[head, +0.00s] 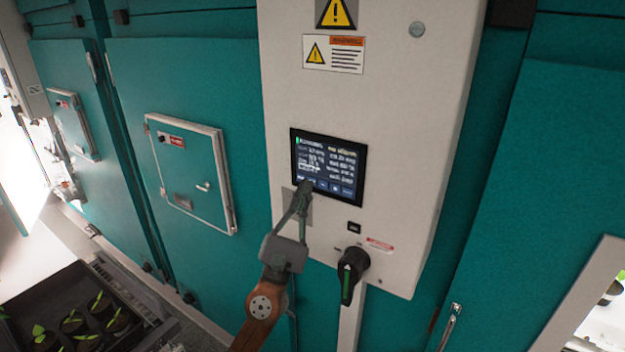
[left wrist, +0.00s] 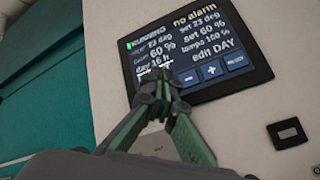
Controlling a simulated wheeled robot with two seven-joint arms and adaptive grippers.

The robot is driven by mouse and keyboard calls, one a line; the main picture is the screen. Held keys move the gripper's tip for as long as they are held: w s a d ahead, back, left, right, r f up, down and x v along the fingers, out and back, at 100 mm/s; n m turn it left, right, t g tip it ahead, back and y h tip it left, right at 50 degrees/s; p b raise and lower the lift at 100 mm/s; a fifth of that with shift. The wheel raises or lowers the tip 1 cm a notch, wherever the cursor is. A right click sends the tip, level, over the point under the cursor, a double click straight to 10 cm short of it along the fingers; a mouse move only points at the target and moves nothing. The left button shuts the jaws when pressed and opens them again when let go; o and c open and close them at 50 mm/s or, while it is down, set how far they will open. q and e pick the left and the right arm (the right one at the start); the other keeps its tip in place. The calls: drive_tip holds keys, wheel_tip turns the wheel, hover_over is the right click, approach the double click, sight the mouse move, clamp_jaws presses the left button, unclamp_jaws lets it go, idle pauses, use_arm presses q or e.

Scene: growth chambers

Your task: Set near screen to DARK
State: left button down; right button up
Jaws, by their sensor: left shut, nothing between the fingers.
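The near screen (head: 335,160) is a dark panel on the white control cabinet. It is lit with text and a row of buttons along its bottom. In the left wrist view the screen (left wrist: 200,45) reads RUNNING, no alarm, lamps 100 % and edit DAY. A minus button (left wrist: 182,81) and a plus button (left wrist: 211,71) show, with another button at their right. My left gripper (head: 304,188) is shut and empty, its fingertips (left wrist: 157,88) over the screen's lower left corner, hiding what lies there. I cannot tell whether they touch the glass. My right gripper is out of view.
Below the screen are a small black switch (head: 354,227) and a black rotary handle (head: 350,275) that stands out from the cabinet (head: 400,130). Teal chamber doors flank it. A dark tray (head: 50,290) of seedling pots stands at lower left.

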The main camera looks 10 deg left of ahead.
use_arm(q)
drive_tip(key=shift+s+a, duration=0.1)
drive_tip(key=shift+s, duration=0.15)
drive_tip(key=s+p, duration=0.1)
drive_tip(key=s+a, duration=0.1)
drive_tip(key=s, duration=0.1)
drive_tip(key=s+p, duration=0.1)
drive_tip(key=shift+s+a+p, duration=0.3)
drive_tip(key=shift+s+a, duration=0.05)
idle(1.8)
